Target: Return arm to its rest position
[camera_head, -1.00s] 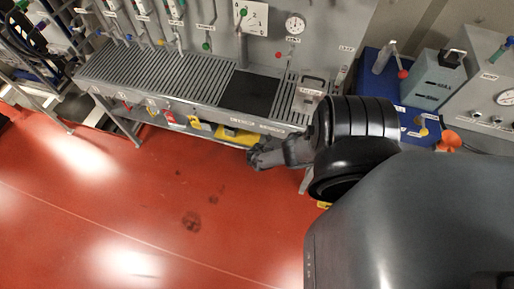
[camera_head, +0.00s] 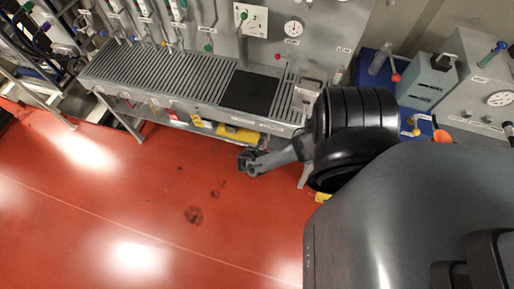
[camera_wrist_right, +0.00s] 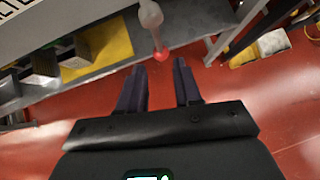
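My right arm comes in from the right in the head view and reaches toward the front of the grey bench. Its gripper (camera_head: 248,163) hangs over the red floor, just in front of the bench's front edge. In the right wrist view the two dark fingers of this gripper (camera_wrist_right: 160,85) stand apart with only red floor between them, so it is open and empty. A grey rod with a red ball tip (camera_wrist_right: 161,54) shows just beyond the fingertips in that view. My left gripper is not in either view.
The grey slatted bench (camera_head: 165,84) runs along the panel wall with valves and gauges. Yellow items (camera_head: 237,133) sit on a shelf under it. A blue box (camera_head: 418,125) and grey equipment stand at the right. The red floor (camera_head: 120,200) in front is clear.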

